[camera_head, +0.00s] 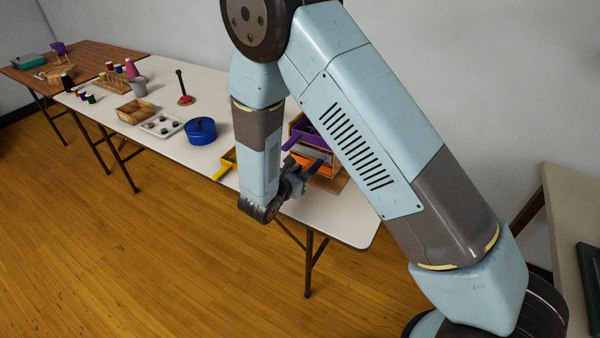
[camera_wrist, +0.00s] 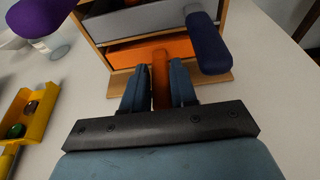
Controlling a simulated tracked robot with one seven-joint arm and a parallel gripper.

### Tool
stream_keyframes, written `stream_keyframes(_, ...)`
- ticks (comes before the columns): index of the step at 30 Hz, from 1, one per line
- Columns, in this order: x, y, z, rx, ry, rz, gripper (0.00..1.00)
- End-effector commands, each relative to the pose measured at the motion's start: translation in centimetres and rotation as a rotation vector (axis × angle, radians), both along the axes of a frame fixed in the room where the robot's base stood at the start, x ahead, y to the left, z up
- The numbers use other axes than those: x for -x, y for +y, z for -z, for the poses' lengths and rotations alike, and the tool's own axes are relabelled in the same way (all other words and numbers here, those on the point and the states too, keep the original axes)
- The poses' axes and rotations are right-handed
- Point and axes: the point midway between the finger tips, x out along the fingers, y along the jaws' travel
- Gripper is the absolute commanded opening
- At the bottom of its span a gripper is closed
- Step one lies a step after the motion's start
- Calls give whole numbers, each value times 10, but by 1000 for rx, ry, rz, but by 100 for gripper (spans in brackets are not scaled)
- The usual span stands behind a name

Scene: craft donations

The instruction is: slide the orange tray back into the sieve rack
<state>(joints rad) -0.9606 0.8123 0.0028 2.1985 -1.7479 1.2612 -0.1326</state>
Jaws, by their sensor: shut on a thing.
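The sieve rack (camera_head: 341,180) is a wooden frame near the right end of the white table, partly hidden behind my arm. Its side panel also shows in the wrist view (camera_wrist: 222,14). The orange tray (camera_wrist: 136,54) sits in the lowest slot, beneath a grey tray (camera_wrist: 140,22) with a dark blue handle (camera_wrist: 207,42). My gripper (camera_wrist: 160,80) is shut on the orange tray's handle, with a finger on each side. In the head view my gripper (camera_head: 292,180) is at the rack's front. How far the orange tray sticks out is hard to tell.
A purple tray (camera_head: 306,132) is higher in the rack; its handle (camera_wrist: 40,16) juts out at upper left. A yellow tray (camera_wrist: 32,112) with small round items lies left of my gripper. A blue pot (camera_head: 201,131) stands farther left. Table is bare right of the rack.

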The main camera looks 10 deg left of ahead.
Motion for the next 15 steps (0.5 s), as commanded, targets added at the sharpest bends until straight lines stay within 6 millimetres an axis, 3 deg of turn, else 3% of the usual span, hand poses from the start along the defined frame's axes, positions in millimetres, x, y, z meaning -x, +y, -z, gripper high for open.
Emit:
stream_keyframes(1,0,0,0,0,0,0,0)
stream_keyframes(2,0,0,0,0,0,0,29)
stream_keyframes(3,0,0,0,0,0,0,33)
stream_keyframes(11,0,0,0,-1,0,0,57)
stream_keyframes(15,0,0,0,-1,0,0,57)
